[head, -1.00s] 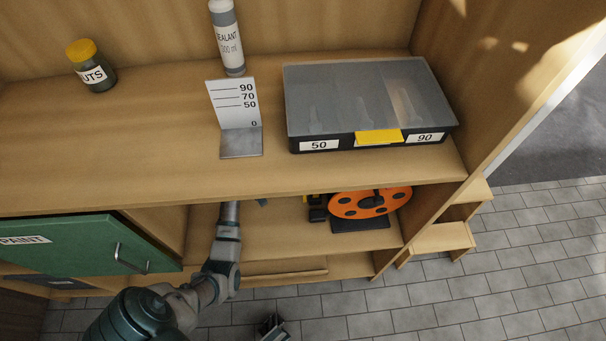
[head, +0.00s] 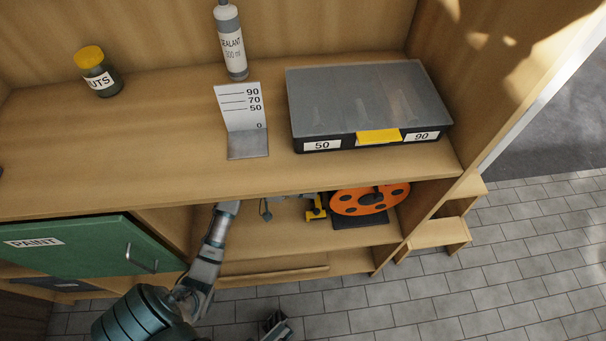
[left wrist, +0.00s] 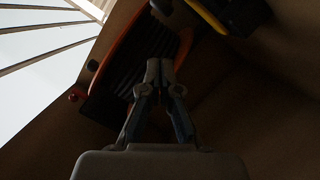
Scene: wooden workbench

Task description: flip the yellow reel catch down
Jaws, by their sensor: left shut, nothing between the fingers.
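The yellow reel catch (head: 316,213) shows in the head view on the lower shelf, just left of the orange reel (head: 345,204); its yellow part reaches low. In the left wrist view, a yellow bar (left wrist: 206,16) beside a black block is at the top, and the reel's orange edge (left wrist: 122,33) is dark. My left gripper (left wrist: 159,66) is shut and empty, pointing toward the reel side with the yellow bar up and to its right. In the head view it is mostly hidden under the upper board. My right gripper (head: 276,326) shows only partly at the bottom edge.
The upper board (head: 180,150) hangs over the reel's shelf. On it are a clear-lidded case (head: 360,95), a numbered bracket (head: 246,143), a sealant bottle (head: 231,50) and a nuts jar (head: 98,75). A green paint door (head: 90,250) is left of my arm.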

